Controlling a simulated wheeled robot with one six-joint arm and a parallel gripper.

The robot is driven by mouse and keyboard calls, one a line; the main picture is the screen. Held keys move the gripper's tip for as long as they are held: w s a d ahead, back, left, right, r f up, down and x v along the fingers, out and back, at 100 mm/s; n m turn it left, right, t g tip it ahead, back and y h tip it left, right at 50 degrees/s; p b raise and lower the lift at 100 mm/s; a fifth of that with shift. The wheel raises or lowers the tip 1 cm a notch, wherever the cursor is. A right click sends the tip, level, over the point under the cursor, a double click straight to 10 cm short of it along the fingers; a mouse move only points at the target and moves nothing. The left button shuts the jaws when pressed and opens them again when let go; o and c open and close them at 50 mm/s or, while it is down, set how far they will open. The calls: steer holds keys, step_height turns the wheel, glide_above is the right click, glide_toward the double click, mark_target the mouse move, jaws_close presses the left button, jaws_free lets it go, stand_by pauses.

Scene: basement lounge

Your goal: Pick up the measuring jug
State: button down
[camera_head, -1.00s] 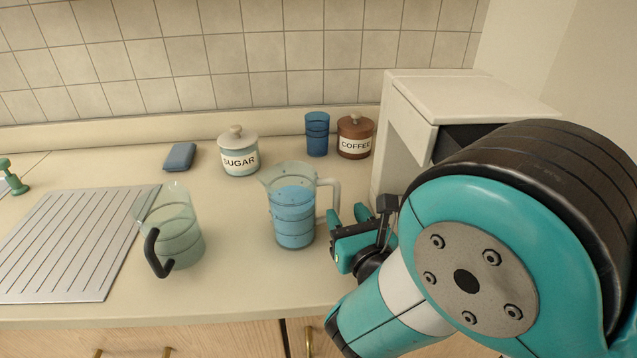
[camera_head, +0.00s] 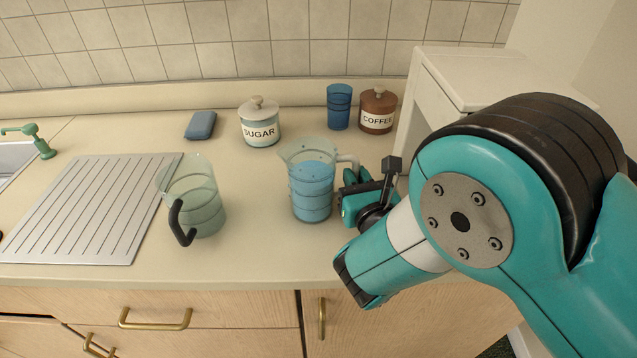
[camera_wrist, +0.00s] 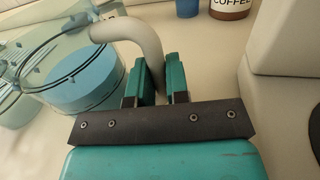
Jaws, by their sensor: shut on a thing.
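A clear measuring jug (camera_head: 312,188) with blue contents and a pale handle stands upright on the counter, as far as I can tell. In the wrist view the jug (camera_wrist: 75,85) is at the left, with its handle (camera_wrist: 150,45) running down between my fingers. My gripper (camera_head: 354,186) is at the jug's right side. In the wrist view my gripper (camera_wrist: 161,80) is shut on the handle. A second clear jug (camera_head: 203,200), with a black handle and no blue contents, stands to the left, apart from my gripper.
Behind are a sugar jar (camera_head: 260,128), a coffee jar (camera_head: 377,112), a blue cup (camera_head: 339,106) and a blue-grey block (camera_head: 200,125). A ridged drainboard (camera_head: 90,210) lies left. A white cabinet (camera_head: 480,75) stands close right. Counter between the jugs is clear.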

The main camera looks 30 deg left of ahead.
steer(key=shift+r, duration=0.2)
step_height(320, 180, up, 20)
steer(key=p, duration=0.4)
steer(key=shift+f, duration=0.1)
steer(key=c, duration=1.6)
jaws_free()
steer(key=shift+c, duration=0.2)
jaws_close()
